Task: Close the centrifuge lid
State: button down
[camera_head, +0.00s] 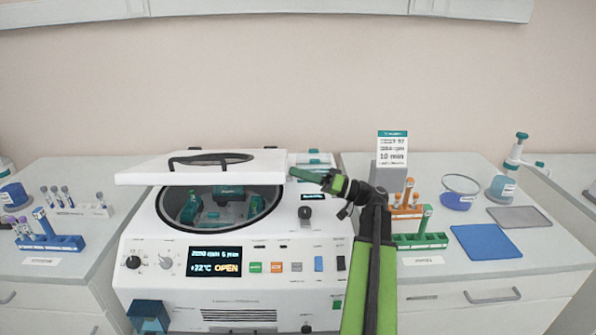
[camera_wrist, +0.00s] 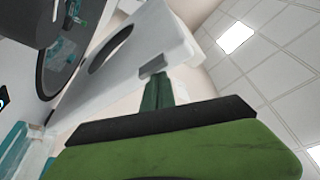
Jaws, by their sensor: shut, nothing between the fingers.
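The centrifuge (camera_head: 300,285) is a white machine with a round dark-rimmed bowl and teal buckets inside. Its display reads OPEN. The white lid (camera_head: 135,172) with a black handle (camera_head: 210,158) is raised above the bowl, tilted low so it looks nearly edge-on, with a gap beneath it. In the wrist view the lid (camera_wrist: 172,40) is a slanted white panel with a dark oval. My gripper (camera_head: 295,173) is shut and empty at the lid's right edge. In the wrist view my gripper's tip (camera_wrist: 154,68) overlaps the lid's edge; I cannot tell whether they touch.
A blue tube rack (camera_head: 65,243) stands on the left bench. On the right bench are a green rack (camera_head: 420,242), an orange rack (camera_head: 408,212), a sign (camera_head: 392,148), a blue mat (camera_head: 487,242) and a bottle (camera_head: 503,186). The space above the lid is clear.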

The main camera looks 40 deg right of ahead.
jog(key=f+b, duration=0.1)
jog(key=s+f+b, duration=0.1)
jog(key=f, duration=0.1)
jog(key=shift+a+f, duration=0.2)
jog(key=shift+f, duration=0.05)
jog(key=shift+s+a+f+b, duration=0.1)
jog(key=shift+s+f+b, duration=0.15)
jog(key=shift+f+b, duration=0.45)
jog(key=shift+w, duration=0.1)
